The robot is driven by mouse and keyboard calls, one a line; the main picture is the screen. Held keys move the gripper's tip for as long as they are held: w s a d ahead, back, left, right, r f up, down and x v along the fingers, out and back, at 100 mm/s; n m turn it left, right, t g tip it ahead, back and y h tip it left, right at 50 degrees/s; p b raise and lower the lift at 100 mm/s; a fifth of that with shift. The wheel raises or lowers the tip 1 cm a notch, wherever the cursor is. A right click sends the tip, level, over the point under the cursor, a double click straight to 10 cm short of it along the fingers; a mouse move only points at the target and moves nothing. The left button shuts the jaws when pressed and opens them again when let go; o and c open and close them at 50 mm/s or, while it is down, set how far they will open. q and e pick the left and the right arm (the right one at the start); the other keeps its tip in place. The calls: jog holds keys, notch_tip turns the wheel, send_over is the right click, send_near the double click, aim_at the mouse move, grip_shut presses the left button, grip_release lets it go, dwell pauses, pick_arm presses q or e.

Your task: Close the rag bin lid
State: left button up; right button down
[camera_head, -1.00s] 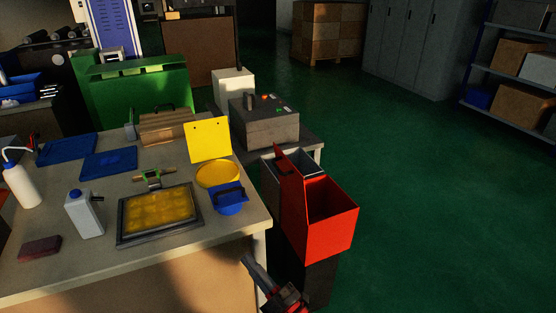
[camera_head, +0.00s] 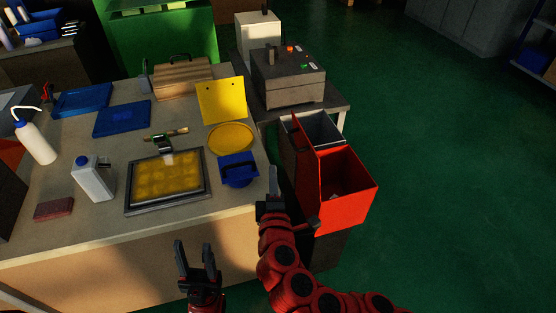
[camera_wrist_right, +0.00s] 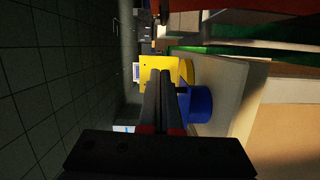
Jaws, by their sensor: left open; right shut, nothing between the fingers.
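The red rag bin (camera_head: 350,207) stands on the floor just right of the bench. Its lid appears to be the red panel (camera_head: 306,155) standing upright along the bin's left side, and the bin is open on top. My right gripper (camera_head: 273,180) is shut and empty, left of the lid and apart from it, near the bench's right edge. Its closed fingers also show in the right wrist view (camera_wrist_right: 163,85). My left gripper (camera_head: 190,255) is open and empty in front of the bench. The rag bin does not clearly show in the right wrist view.
A grey bin (camera_head: 325,127) stands behind the red one, below a grey machine (camera_head: 288,85). Green floor (camera_head: 440,150) is clear to the right.

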jog(key=w, duration=0.8)
jog(key=shift+a, duration=0.3)
jog(key=shift+w+d+f+p, duration=0.15)
jog(key=shift+w+d+p, duration=0.3)
jog(key=shift+d, duration=0.5)
jog(key=shift+w+d+f+p, duration=0.1)
jog(key=shift+w+d+p, duration=0.15)
jog(key=shift+w+d, duration=0.5)
jog(key=shift+s+d, duration=0.15)
jog(key=shift+s, duration=0.05)
jog(key=shift+d+r, duration=0.1)
jog(key=shift+r, duration=0.05)
